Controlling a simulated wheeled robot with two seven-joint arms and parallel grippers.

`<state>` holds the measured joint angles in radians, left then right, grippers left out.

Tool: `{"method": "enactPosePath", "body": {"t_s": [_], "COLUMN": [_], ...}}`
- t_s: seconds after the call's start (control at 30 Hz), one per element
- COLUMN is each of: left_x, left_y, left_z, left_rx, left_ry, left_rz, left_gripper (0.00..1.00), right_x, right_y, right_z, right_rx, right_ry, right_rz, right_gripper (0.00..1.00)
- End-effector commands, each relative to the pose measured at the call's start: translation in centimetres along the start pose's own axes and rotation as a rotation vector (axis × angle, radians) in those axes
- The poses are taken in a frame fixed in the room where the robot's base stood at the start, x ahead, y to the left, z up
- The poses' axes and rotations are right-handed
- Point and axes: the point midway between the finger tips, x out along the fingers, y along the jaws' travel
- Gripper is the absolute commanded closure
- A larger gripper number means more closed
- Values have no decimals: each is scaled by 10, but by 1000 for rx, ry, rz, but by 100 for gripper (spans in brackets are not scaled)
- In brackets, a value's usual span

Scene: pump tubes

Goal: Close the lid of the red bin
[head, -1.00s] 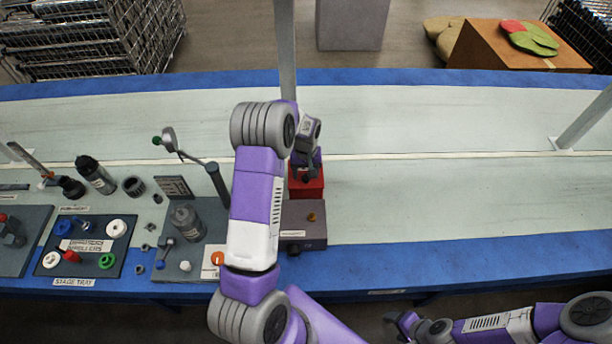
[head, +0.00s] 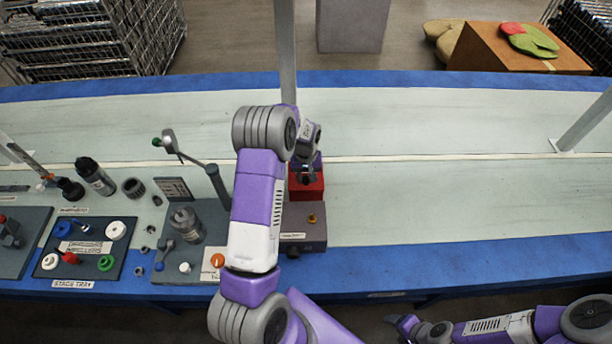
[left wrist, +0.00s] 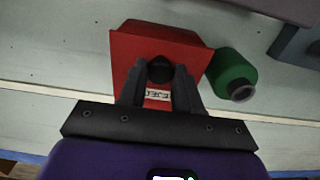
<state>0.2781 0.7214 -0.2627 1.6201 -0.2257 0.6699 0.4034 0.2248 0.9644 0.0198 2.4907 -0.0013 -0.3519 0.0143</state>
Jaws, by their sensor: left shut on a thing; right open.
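The red bin (head: 308,188) stands on the bench at the middle, partly hidden by my left gripper (head: 309,171). In the left wrist view the red bin (left wrist: 133,48) fills the upper middle, with a small white label below a dark round knob (left wrist: 160,68). My left gripper (left wrist: 160,82) has its fingers on both sides of the knob and is shut on it. I cannot tell how far the lid is open. My right gripper (head: 400,322) is low in the head view, off the bench's front edge, open and empty.
A green cylinder (left wrist: 232,75) lies close beside the bin. A grey box (head: 304,238) with an orange knob stands in front of the bin. A stage tray (head: 85,262) and a pump fixture are at the left. The bench (head: 450,190) at the right is clear.

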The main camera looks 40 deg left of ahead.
Motion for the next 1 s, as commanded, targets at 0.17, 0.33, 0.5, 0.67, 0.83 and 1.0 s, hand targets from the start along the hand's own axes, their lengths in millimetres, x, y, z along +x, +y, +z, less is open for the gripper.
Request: {"method": "enactPosePath", "body": {"t_s": [0.17,0.33,0.5,0.67,0.83,1.0], "left_x": [6,9,9,9,9,8], "left_y": [0,0,0,0,0,0], "left_z": [3,4,4,4,4,4], "left_rx": [1,0,0,0,0,0], "left_ry": [44,80,81,80,80,80], "left_rz": [-2,0,0,0,0,0], "left_gripper": [100,100,100,55,41,41], "right_x": [7,10,9,9,9,9], "right_y": [3,4,3,3,3,3], "right_z": [0,0,0,0,0,0], "right_rx": [0,0,0,0,0,0], "right_ry": [0,0,0,0,0,0], "right_rz": [0,0,0,0,0,0], "right_gripper": [36,36,36,36,36,36]}}
